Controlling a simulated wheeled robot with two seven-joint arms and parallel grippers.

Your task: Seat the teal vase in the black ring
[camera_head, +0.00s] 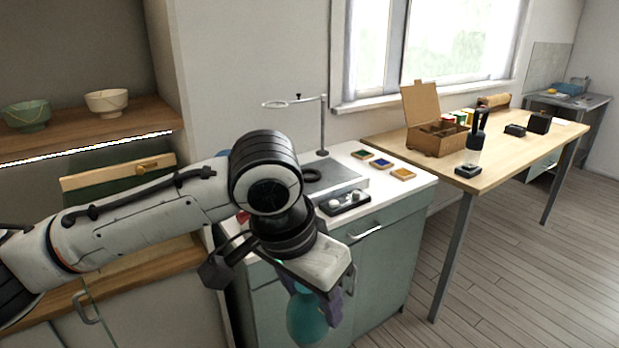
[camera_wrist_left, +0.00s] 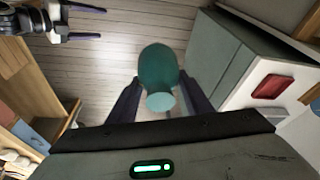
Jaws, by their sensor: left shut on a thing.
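The teal vase (camera_head: 307,318) hangs from my left gripper (camera_head: 325,290), in front of the cabinet and below its top. In the left wrist view the vase (camera_wrist_left: 157,66) sits between the two dark fingers of the left gripper (camera_wrist_left: 158,82), its pale rim facing the camera. The fingers are shut on it. The black ring (camera_head: 312,175) lies on a grey slab on the cabinet top, behind my left wrist and well apart from the vase. A dark two-pronged part at the top left of the left wrist view looks like my right gripper (camera_wrist_left: 88,23), prongs apart.
A thin stand (camera_head: 323,125) with a hoop rises behind the ring. A small black tray (camera_head: 346,201) and several coloured pads (camera_head: 380,163) lie beside the slab. A wooden table (camera_head: 430,160) stands right. Bowls (camera_head: 107,102) sit on a shelf at left.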

